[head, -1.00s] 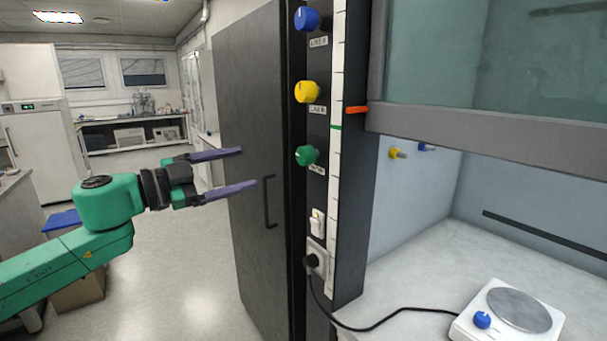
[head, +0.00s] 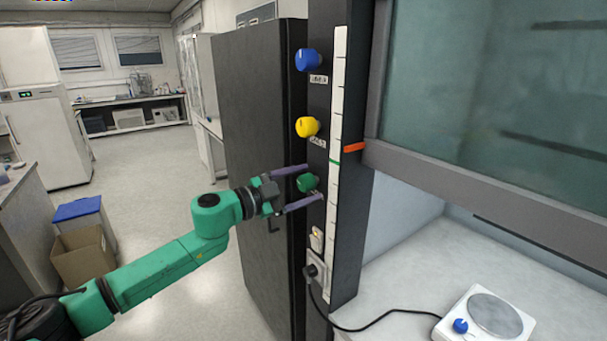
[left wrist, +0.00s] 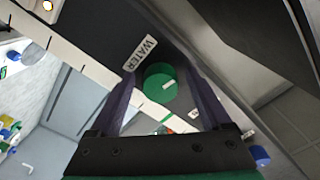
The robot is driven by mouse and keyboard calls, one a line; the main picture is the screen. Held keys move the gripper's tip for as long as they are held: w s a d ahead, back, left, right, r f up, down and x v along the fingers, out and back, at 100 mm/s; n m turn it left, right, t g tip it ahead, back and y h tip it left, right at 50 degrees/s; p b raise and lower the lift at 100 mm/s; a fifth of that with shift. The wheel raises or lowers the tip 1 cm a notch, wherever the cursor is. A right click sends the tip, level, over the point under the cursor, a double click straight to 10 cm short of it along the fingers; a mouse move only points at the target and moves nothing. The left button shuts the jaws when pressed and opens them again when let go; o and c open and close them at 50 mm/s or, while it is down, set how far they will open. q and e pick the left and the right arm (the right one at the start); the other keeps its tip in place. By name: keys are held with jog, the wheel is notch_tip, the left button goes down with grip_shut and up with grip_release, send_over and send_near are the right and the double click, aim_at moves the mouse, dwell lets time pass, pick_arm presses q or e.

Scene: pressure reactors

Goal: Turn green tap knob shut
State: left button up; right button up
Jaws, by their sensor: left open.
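The green tap knob (head: 308,183) is the lowest of three knobs on the dark post at the front of the fume hood. My left gripper (head: 314,182) is open, with one purple finger above the knob and one below it. In the left wrist view the green knob (left wrist: 160,83) shows between the two fingers, with a pale mark on its face and a "WATER" label (left wrist: 140,53) beside it. I cannot tell whether the fingers touch the knob. My right gripper is not in view.
A yellow knob (head: 307,127) and a blue knob (head: 308,60) sit above on the same post. A socket with a black plug (head: 313,271) is below. A hotplate (head: 487,318) stands on the hood's worktop, under the raised glass sash (head: 480,90).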

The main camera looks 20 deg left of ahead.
pick_arm(q)
jog(key=shift+s, duration=0.1)
jog(key=c, duration=0.3)
grip_shut()
